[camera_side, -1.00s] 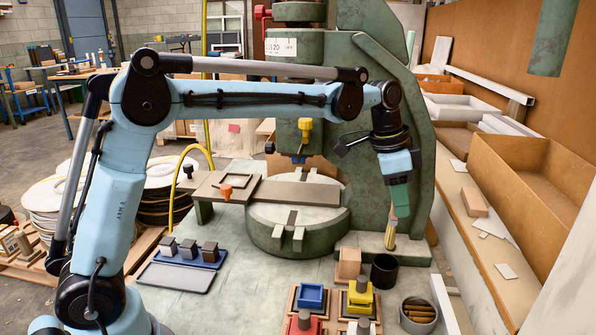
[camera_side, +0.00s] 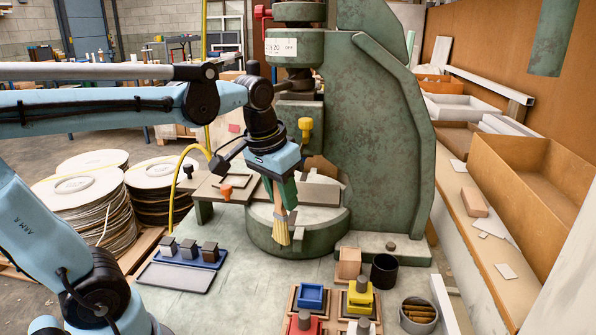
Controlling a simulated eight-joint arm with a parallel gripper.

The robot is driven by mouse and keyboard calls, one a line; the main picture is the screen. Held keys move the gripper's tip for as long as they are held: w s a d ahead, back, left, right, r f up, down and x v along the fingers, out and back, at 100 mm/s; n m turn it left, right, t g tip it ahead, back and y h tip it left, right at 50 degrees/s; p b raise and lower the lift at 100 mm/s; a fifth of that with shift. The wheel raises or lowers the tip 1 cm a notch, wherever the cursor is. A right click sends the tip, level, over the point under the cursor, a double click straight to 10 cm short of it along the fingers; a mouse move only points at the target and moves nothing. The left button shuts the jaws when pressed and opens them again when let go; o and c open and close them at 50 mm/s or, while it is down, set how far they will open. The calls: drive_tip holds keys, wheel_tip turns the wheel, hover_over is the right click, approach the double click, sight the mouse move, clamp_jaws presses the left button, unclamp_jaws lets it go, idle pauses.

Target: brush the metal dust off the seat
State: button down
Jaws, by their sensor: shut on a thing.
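My gripper (camera_side: 280,190) is shut on a brush with a pale wooden handle and straw-coloured bristles (camera_side: 278,233). The brush hangs bristles down in front of the press's round table (camera_side: 322,226). From this angle I cannot tell whether the bristles touch the table. A flat plate (camera_side: 208,190) sticks out to the left of the table, with a square frame (camera_side: 234,181) on it that looks like the seat. The brush is to the right of this frame. Metal dust is too small to make out.
An orange knob (camera_side: 225,192) stands at the plate's front edge. A blue tray (camera_side: 201,256) with small dark and grey blocks lies at front left, beside an empty grey tray (camera_side: 177,277). Coloured blocks, a black cup (camera_side: 384,270) and a can (camera_side: 418,314) stand at front right.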

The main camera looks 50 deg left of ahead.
drive_tip(key=s+a+r+n+g+y, duration=0.1)
drive_tip(key=s+a+r+n, duration=0.4)
drive_tip(key=a+r, duration=0.3)
drive_tip(key=s+a+r+n+g+y, duration=0.1)
drive_tip(key=s+a+r+n, duration=0.45)
drive_tip(key=a, duration=0.45)
drive_tip(key=w+a+f+m+t, duration=0.1)
drive_tip(key=w+a+f+m, duration=0.1)
drive_tip(key=w+a, duration=0.45)
drive_tip(key=w+a+f+m, duration=0.2)
drive_tip(key=w+a+f, duration=0.1)
drive_tip(key=w, duration=0.6)
drive_tip(key=shift+s+d+f, duration=1.4)
drive_tip(key=shift+s+f, duration=0.35)
drive_tip(key=shift+f, duration=1.95)
drive_tip(key=w+a+r, duration=0.3)
drive_tip(key=r, duration=0.5)
